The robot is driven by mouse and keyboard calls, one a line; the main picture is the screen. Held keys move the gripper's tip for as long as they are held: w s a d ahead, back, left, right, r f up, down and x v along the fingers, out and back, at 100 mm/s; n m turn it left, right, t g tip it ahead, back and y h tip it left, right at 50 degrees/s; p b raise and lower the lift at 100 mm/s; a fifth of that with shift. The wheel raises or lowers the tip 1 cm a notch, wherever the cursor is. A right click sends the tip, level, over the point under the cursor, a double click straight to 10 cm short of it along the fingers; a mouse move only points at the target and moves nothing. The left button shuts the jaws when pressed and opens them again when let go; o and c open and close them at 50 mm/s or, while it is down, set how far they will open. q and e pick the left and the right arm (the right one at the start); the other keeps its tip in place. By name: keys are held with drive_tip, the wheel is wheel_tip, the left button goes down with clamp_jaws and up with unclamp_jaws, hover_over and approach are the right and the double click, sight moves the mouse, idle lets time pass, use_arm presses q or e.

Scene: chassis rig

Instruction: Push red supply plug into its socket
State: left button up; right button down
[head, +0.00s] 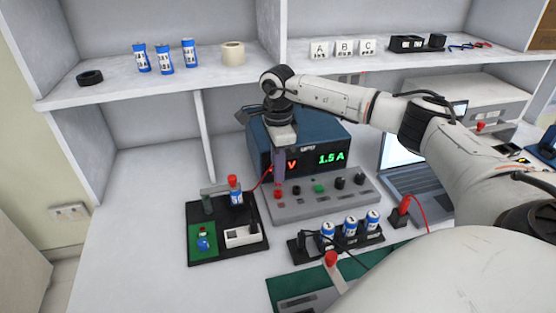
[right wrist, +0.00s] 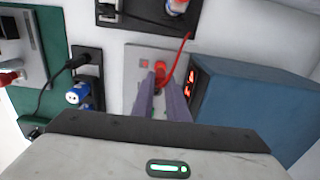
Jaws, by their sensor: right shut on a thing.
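The blue power supply (head: 345,137) stands at the back of the bench with a grey front panel (head: 318,204); its display reads 1.5 A. My right gripper (head: 279,180) reaches down in front of its left side. In the right wrist view its two purple-grey fingers (right wrist: 163,88) are shut on the red plug (right wrist: 160,70), whose red cable (right wrist: 180,50) runs away from it. The plug is over or at the panel; I cannot tell whether it is in a socket. Red parts (head: 278,195) show on the panel just below the fingers. My left gripper is not in view.
A black tray (head: 196,256) with a green board and a red-topped blue cell stands left of the panel. A black holder (head: 300,250) with blue cells stands in front. A laptop (head: 400,165) is to the right. The bench at the left is clear.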

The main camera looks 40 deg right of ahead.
drive_tip(key=shift+f+b, duration=0.85)
drive_tip(key=shift+f, duration=0.6)
drive_tip(key=c, duration=1.7)
unclamp_jaws()
drive_tip(key=shift+o, duration=0.2)
wheel_tip(320, 180, up, 10)
drive_tip(key=shift+r, duration=0.25)
